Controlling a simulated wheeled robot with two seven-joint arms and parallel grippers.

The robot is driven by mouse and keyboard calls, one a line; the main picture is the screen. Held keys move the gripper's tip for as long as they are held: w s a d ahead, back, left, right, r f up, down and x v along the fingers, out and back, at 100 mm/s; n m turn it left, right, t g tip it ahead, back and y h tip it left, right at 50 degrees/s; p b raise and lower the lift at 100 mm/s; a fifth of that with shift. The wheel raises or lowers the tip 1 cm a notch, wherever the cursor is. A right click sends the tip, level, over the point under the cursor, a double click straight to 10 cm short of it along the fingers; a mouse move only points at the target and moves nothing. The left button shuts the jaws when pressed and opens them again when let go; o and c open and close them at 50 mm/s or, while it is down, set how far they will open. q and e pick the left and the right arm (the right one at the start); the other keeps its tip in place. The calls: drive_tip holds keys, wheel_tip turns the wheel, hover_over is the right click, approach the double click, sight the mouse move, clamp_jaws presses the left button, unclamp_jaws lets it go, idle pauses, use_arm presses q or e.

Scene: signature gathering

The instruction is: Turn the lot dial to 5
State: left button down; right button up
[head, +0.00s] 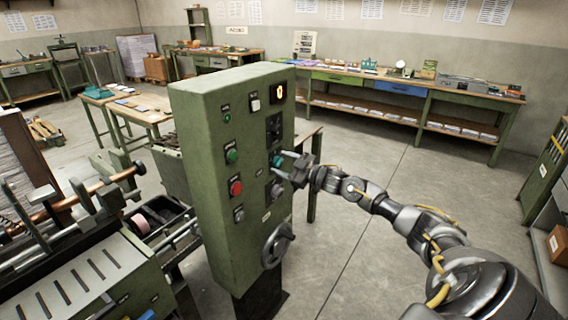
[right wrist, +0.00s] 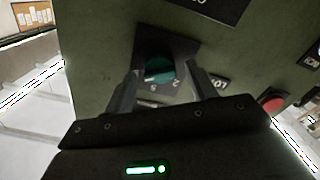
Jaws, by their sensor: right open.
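In the head view the dial (head: 275,159) is on the right-hand face of the green control cabinet (head: 215,115), partly hidden by my gripper. My right gripper (head: 280,164) is open at that face, its fingers on either side of the dial. I cannot tell whether they touch it. My left gripper is out of view.
A green button (head: 232,156) and a red button (head: 236,188) are on the cabinet. A grey handwheel (head: 277,246) sticks out low on it. A green press-like machine (head: 90,275) stands at the left. The floor (head: 350,225) right of the cabinet is clear.

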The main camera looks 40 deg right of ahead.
drive_tip(key=shift+c, duration=0.2)
drive_tip(key=c, duration=0.9)
drive_tip(key=shift+c, duration=0.2)
